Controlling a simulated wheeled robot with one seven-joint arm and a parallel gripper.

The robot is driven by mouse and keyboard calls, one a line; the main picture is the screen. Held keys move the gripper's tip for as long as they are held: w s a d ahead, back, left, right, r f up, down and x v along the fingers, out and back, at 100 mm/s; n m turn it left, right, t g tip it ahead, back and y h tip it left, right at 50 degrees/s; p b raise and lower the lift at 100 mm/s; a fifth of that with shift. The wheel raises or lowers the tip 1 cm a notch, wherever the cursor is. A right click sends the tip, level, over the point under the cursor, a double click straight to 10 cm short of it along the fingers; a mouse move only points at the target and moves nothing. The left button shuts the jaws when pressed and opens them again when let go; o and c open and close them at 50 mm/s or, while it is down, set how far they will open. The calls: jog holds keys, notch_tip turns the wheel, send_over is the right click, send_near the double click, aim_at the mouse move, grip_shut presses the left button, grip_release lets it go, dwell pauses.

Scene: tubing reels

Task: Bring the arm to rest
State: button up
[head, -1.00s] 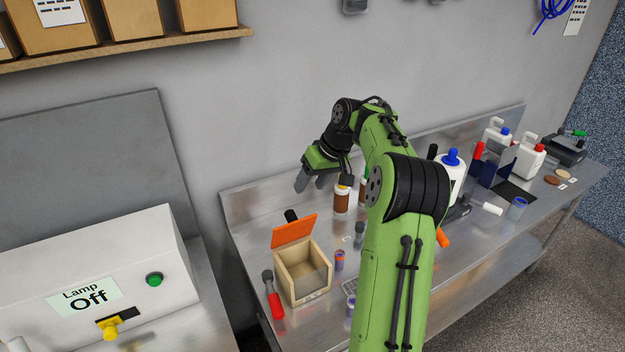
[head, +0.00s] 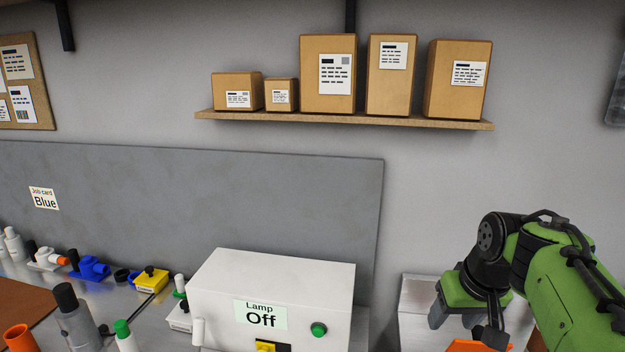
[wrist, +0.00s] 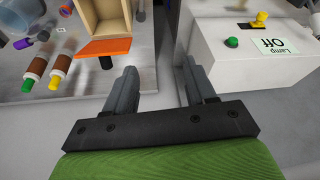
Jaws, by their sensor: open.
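My green arm (head: 575,290) reaches in from the right edge of the head view, bent at the wrist. My gripper (wrist: 160,75) hangs open and empty in the wrist view, with its two grey fingers apart. Between and beyond the fingers lies the gap between the metal bench and the white lamp box. In the head view the gripper's green body (head: 472,290) is at the lower right, right of the lamp box and in front of the grey wall. Its fingertips are only partly visible there.
The white lamp box (head: 270,285) reads "Off". A wooden box (wrist: 100,20) with an orange lid (wrist: 103,47) and brown bottles (wrist: 37,68) stand on the bench. A shelf (head: 340,119) with several cartons is on the wall.

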jog(key=s+a+f+b, duration=0.1)
jog(key=s+a+f, duration=0.1)
jog(key=s, duration=0.5)
jog(key=s+a+f+t+b, duration=0.1)
jog(key=s+a+f, duration=0.2)
jog(key=s+a, duration=0.2)
jog(key=s+a+f+t+b, duration=0.1)
jog(key=s+a+f, duration=0.1)
jog(key=s, duration=0.7)
jog(key=shift+a+f+n, duration=0.2)
jog(key=shift+a+n, duration=0.1)
jog(key=shift+a, duration=0.35)
jog(key=shift+s+d, duration=0.1)
